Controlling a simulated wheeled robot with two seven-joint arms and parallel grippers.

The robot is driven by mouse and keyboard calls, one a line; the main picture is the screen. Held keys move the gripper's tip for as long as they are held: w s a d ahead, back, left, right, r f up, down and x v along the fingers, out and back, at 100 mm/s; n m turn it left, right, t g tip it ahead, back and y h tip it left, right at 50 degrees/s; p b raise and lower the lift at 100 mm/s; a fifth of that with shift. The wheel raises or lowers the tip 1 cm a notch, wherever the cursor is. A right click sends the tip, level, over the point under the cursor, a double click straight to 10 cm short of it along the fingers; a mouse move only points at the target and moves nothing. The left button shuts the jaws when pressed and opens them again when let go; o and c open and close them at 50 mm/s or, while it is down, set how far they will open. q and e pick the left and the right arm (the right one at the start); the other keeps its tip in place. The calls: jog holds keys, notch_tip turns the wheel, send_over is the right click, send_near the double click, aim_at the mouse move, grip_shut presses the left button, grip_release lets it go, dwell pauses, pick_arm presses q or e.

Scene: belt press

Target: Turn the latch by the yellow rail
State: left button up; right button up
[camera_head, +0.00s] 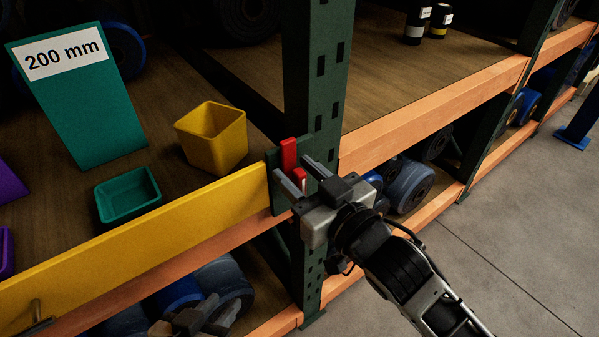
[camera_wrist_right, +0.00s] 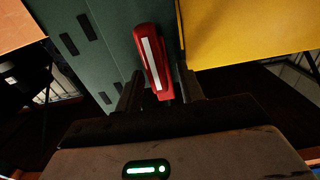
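The red latch (camera_head: 289,155) sits on a dark green plate at the right end of the yellow rail (camera_head: 150,235). It points roughly upward along the upright post. My right gripper (camera_head: 304,178) is at the latch, its two fingers apart. In the right wrist view the red latch (camera_wrist_right: 153,62), with a pale stripe, lies between and beyond the open fingertips (camera_wrist_right: 160,88); a gap shows on both sides, wider on the left. The yellow rail (camera_wrist_right: 250,32) is at the right there. My left gripper (camera_head: 188,320) is low at the bottom edge, partly cut off.
A yellow bin (camera_head: 212,136), a green tray (camera_head: 128,194) and a green "200 mm" sign (camera_head: 85,105) stand on the shelf behind the rail. The dark green post (camera_head: 315,70) rises beside the latch. Rolls lie on the lower shelf.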

grip_shut()
pick_arm(q)
jog(key=shift+r, duration=0.15)
jog(key=shift+r, duration=0.1)
